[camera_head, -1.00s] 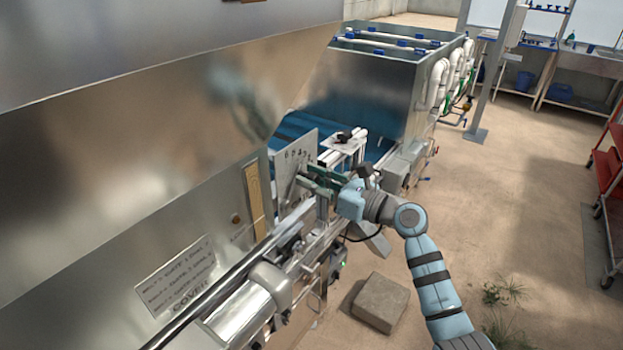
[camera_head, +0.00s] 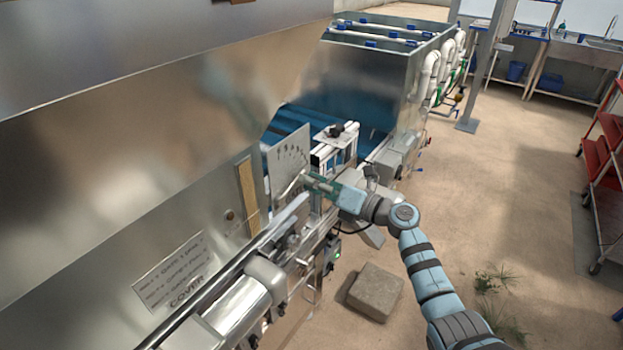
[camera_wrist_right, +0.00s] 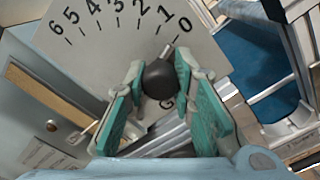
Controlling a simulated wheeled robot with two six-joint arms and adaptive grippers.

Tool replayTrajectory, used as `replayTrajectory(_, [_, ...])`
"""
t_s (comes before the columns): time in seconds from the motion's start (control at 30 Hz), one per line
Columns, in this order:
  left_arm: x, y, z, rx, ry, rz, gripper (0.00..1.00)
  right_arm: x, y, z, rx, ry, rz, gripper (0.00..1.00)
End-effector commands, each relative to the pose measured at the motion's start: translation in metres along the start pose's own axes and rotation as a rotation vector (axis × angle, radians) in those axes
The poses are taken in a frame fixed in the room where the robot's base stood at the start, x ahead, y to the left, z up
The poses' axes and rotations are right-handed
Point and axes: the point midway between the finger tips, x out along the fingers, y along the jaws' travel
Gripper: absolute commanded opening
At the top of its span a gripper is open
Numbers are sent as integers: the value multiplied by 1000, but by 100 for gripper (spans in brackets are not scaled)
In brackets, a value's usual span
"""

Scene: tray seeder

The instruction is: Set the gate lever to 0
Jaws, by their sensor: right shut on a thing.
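The gate lever has a dark round knob (camera_wrist_right: 159,80), which sits between the green finger pads of my right gripper (camera_wrist_right: 160,98) in the right wrist view. The gripper is shut on the lever. The grey scale plate (camera_wrist_right: 85,60) carries the figures 6 to 0 from left to right. The lever's pale tip points at the low end, around 1 and 0; the exact mark is hard to tell. In the head view my right gripper (camera_head: 308,181) is at the right side of the scale plate (camera_head: 287,155). My left gripper is not in view.
The hopper's steel side (camera_head: 120,190) fills the left. A rail (camera_head: 240,268) runs along the machine below the plate. A blue conveyor (camera_head: 290,122) lies behind the plate. A stone block (camera_head: 375,292) is on the floor; open floor lies to the right.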

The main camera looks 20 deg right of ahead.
Motion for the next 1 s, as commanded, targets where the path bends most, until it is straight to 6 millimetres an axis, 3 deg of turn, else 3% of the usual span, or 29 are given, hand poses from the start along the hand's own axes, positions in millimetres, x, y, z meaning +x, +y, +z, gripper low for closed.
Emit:
replayTrajectory(0.57, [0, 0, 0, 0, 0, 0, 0, 0, -3, -3, 40, 2, -2, 0])
replayTrajectory(0.6, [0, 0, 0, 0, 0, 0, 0, 0, -4, -3, 40, 2, -2, 30])
replayTrajectory(0.7, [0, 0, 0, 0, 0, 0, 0, 0, -3, -3, 39, 1, -1, 44])
replayTrajectory(1.0, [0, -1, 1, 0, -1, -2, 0, -1, -3, -2, 37, 0, -1, 44])
